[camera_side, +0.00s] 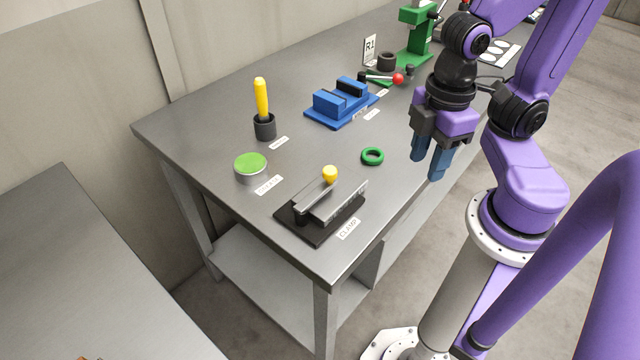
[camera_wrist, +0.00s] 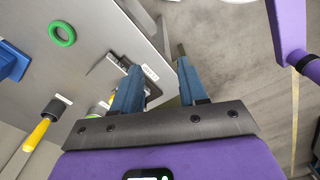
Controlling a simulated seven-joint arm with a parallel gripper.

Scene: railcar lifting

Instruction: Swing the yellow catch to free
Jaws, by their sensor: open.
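The clamp (camera_side: 320,214) sits on a black base near the front corner of the grey table, with a label before it. Its yellow catch, a round knob (camera_side: 330,173), stands at the upper end of the grey bars. In the wrist view the clamp (camera_wrist: 108,70) shows partly behind my fingers. My gripper (camera_side: 428,170) is open and empty, with blue fingers pointing down, to the right of the clamp and above the table's right edge. My gripper also shows in the wrist view (camera_wrist: 157,75), touching nothing that I can see.
A green ring (camera_side: 372,156) lies between clamp and gripper. A green press (camera_side: 414,38) stands at the back.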

